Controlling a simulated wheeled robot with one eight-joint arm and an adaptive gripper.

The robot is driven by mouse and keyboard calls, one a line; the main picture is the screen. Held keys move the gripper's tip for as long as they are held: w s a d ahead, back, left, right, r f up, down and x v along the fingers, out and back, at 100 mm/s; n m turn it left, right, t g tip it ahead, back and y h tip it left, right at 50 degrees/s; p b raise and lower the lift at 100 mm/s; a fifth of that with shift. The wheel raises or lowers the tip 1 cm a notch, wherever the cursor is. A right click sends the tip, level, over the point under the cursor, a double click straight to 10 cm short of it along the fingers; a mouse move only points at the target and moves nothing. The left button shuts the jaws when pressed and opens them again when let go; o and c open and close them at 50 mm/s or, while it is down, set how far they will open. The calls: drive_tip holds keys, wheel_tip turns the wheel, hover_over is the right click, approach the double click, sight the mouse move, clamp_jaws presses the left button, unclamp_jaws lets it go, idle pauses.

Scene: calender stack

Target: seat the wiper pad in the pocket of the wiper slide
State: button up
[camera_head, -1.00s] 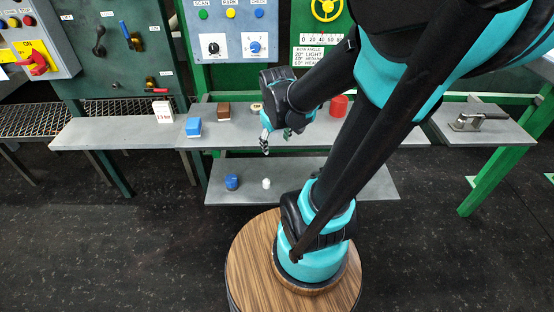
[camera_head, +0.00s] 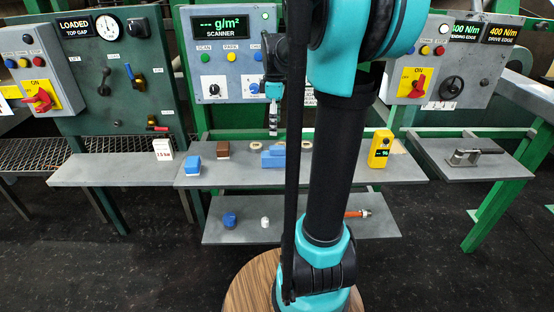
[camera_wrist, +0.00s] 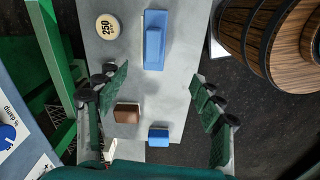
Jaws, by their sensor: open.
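A blue block with a white underside (camera_head: 193,165) sits at the left of the upper grey shelf; it also shows in the wrist view (camera_wrist: 159,136). A brown block (camera_head: 223,150) stands near it, also in the wrist view (camera_wrist: 127,113). A longer blue part with a raised middle (camera_head: 272,156) lies further right and also shows in the wrist view (camera_wrist: 154,42). I cannot tell for sure which are the wiper pad and slide, and no pocket is clear. My gripper (camera_wrist: 160,98) is open and empty above the shelf, its fingers apart on either side of the blocks.
A round weight marked 250 (camera_wrist: 106,27) lies beside the long blue part. A yellow gauge (camera_head: 380,149) stands to the right. A lower shelf (camera_head: 235,237) holds a blue knob-like piece (camera_head: 230,219) and a white piece (camera_head: 265,222). Control panels (camera_head: 228,62) rise behind.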

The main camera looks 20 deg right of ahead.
sight(277, 155)
drive_tip(key=shift+n, duration=0.9)
drive_tip(key=f, duration=0.5)
drive_tip(key=w+d+f, duration=0.1)
drive_tip(key=f, duration=0.9)
drive_tip(key=shift+w+d+f, duration=0.15)
drive_tip(key=shift+w+f, duration=0.1)
drive_tip(key=shift+w, duration=0.15)
clamp_jaws()
drive_tip(key=shift+r, duration=0.1)
